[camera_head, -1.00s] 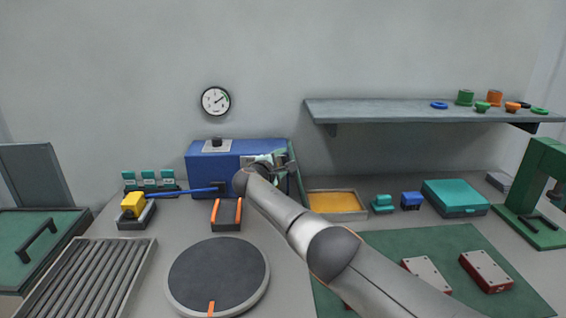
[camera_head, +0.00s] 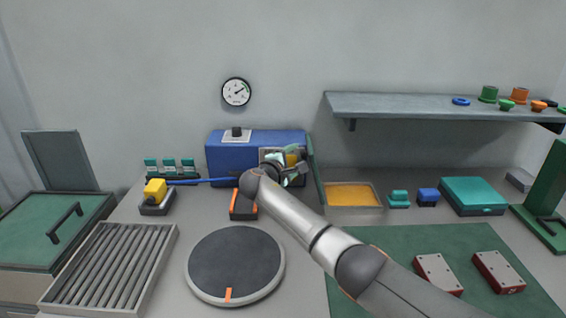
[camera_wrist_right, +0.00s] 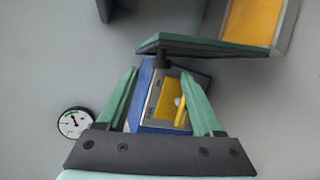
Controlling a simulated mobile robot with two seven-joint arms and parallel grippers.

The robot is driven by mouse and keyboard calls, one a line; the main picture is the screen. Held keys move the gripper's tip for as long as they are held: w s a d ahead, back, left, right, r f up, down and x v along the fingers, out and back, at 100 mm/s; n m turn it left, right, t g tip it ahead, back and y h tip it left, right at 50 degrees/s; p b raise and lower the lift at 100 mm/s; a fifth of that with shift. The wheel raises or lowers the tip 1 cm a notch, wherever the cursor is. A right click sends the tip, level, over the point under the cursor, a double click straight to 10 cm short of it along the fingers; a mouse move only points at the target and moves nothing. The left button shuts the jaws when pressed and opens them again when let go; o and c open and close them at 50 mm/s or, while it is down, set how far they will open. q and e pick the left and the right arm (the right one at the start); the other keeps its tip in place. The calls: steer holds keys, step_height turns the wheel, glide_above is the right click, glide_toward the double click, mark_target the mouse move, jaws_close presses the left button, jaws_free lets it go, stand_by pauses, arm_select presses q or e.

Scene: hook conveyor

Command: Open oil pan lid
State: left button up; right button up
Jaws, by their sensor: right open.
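The oil pan (camera_head: 352,208) is a shallow grey tray with orange-yellow contents, right of the blue box. Its lid (camera_head: 315,165), a thin green panel, stands upright along the pan's left side. In the right wrist view the lid (camera_wrist_right: 225,48) shows nearly edge-on beside the pan (camera_wrist_right: 286,28), with a dark knob (camera_wrist_right: 163,62) on its face. My right gripper (camera_head: 296,162) is in front of the blue box, just left of the lid. In the wrist view its green fingers (camera_wrist_right: 160,82) are spread, with nothing seen held and the knob near their tips. My left gripper is out of view.
The blue box (camera_head: 232,160), with a yellow switch panel (camera_wrist_right: 174,100), stands close behind my right gripper. A round turntable (camera_head: 235,262) and roller rack (camera_head: 112,268) lie in front at left. A shelf (camera_head: 420,105) overhangs the right. Teal and blue blocks stand beside the pan.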

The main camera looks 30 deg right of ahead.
steer(key=v, duration=0.7)
steer(key=shift+a, duration=0.15)
steer(key=shift+s, duration=0.2)
